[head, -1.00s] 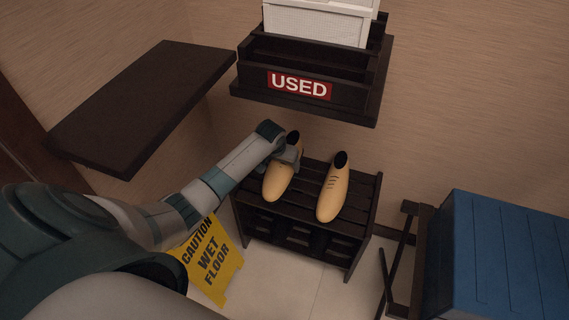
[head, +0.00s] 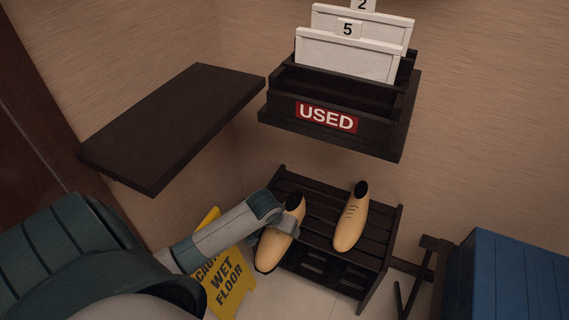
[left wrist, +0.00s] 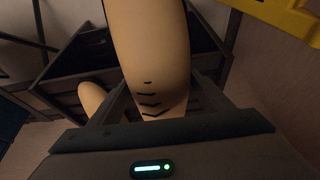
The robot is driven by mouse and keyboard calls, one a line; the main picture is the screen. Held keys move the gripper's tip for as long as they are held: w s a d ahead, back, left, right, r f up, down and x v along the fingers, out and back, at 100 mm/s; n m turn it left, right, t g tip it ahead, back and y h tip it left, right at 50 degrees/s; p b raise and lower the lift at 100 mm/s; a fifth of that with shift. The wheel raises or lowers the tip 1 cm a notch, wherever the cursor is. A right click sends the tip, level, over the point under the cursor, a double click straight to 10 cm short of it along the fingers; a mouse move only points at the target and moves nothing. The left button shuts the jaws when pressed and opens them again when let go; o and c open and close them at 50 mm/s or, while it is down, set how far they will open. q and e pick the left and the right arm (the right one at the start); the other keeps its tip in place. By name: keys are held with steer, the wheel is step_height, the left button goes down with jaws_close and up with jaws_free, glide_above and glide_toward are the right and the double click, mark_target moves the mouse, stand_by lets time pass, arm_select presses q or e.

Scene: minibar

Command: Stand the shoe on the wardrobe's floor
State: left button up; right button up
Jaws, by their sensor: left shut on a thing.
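A tan shoe (head: 274,250) with a dark opening is at the left end of a dark slatted rack (head: 320,222) in the head view. My left gripper (head: 288,224) is shut on this shoe near its opening. The shoe's toe points down toward the front and hangs past the rack's left front edge. In the left wrist view the held shoe (left wrist: 150,50) fills the middle, with dark lace marks near the gripper. A second tan shoe (head: 350,222) stands on the rack to the right. I cannot make out the wardrobe's floor. My right gripper is out of view.
A yellow wet-floor sign (head: 228,283) stands left of the rack, close to my left arm. A dark shelf (head: 175,125) juts out above it. A dark "USED" holder (head: 330,118) hangs above the rack. A blue box-like piece (head: 510,280) is at right.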

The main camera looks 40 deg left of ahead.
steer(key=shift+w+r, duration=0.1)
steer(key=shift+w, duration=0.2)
